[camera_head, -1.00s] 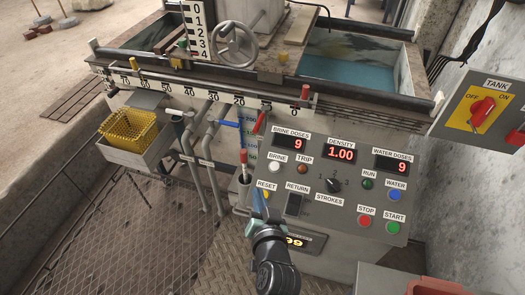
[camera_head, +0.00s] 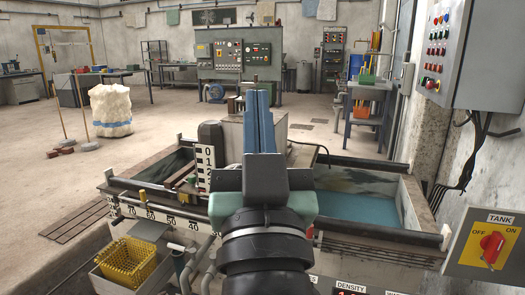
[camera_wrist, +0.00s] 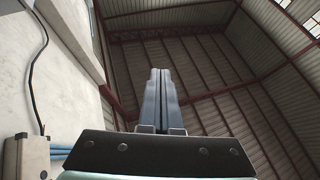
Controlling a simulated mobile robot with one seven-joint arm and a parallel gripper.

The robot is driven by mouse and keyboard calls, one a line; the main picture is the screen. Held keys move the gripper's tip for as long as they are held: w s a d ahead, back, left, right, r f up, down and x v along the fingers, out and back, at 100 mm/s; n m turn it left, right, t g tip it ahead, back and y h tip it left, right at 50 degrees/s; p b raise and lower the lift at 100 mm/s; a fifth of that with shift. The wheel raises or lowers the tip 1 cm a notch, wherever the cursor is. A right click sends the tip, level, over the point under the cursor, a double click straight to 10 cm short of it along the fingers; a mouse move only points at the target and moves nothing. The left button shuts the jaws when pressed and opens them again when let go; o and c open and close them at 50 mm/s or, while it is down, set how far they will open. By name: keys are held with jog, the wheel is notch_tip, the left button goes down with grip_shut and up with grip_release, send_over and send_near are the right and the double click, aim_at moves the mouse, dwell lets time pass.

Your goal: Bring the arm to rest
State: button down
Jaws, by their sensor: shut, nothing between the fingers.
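My gripper (camera_head: 258,97) stands upright in the middle of the head view, its two blue-grey fingers pressed together and pointing up. Nothing is between them. The gripper is raised above the tank machine and hides part of it. In the wrist view, the shut fingers (camera_wrist: 158,75) point up toward the roof, touching nothing.
The machine's blue-water tank (camera_head: 350,205) lies behind and right of my arm. A yellow basket (camera_head: 127,262) sits at lower left. A TANK switch panel (camera_head: 490,248) and a grey control box (camera_head: 440,50) are on the right wall. Open floor lies at left.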

jog(key=s+r+t+h, duration=0.1)
jog(key=s+r+t, duration=0.2)
jog(key=s+r, duration=0.7)
notch_tip(320, 180, up, 31)
jog(key=w+p, duration=0.1)
jog(key=p, duration=3)
jog(key=shift+w+d+f, duration=0.15)
jog(key=shift+d+f, duration=0.05)
